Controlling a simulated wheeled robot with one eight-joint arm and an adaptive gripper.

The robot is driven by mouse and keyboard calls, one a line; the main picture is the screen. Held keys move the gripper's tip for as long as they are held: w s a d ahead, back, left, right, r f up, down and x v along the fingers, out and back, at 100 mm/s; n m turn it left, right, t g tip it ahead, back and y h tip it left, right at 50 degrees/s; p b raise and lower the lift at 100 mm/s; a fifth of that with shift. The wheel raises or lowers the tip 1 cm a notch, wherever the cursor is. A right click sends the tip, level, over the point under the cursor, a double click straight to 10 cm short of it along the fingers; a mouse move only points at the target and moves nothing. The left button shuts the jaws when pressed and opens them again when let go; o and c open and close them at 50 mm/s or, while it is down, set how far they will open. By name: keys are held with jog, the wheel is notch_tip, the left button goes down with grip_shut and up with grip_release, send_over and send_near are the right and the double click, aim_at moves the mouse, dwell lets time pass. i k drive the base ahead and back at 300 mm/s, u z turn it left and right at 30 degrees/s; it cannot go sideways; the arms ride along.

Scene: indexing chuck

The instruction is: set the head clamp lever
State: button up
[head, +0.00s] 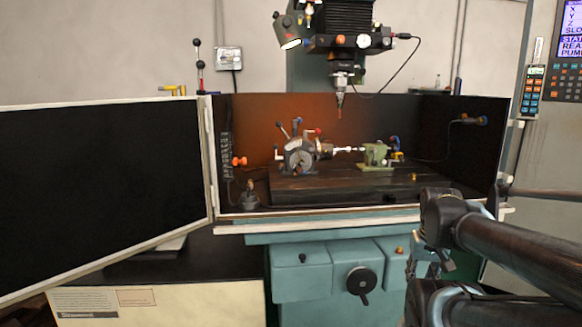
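The grey indexing head (300,156) stands on the dark machine table (340,188) inside the open enclosure. I cannot tell which of these is the clamp lever. A shaft (345,149) runs right from the head to a green tailstock (376,156). My dark arm shows at the lower right, in front of the machine and apart from the head. I cannot make out my gripper's fingers in this view.
The enclosure's dark door (105,185) stands open at left. A spindle (340,85) hangs above the table. The enclosure's front rim (350,217) and a handwheel (361,280) are nearer. The space before the head looks clear.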

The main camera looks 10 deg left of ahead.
aim_at(281, 169)
jog(key=z, duration=1.7)
jog(key=k, duration=0.95)
jog(key=u, duration=1.85)
jog(key=i, duration=1)
jog(key=z, duration=0.05)
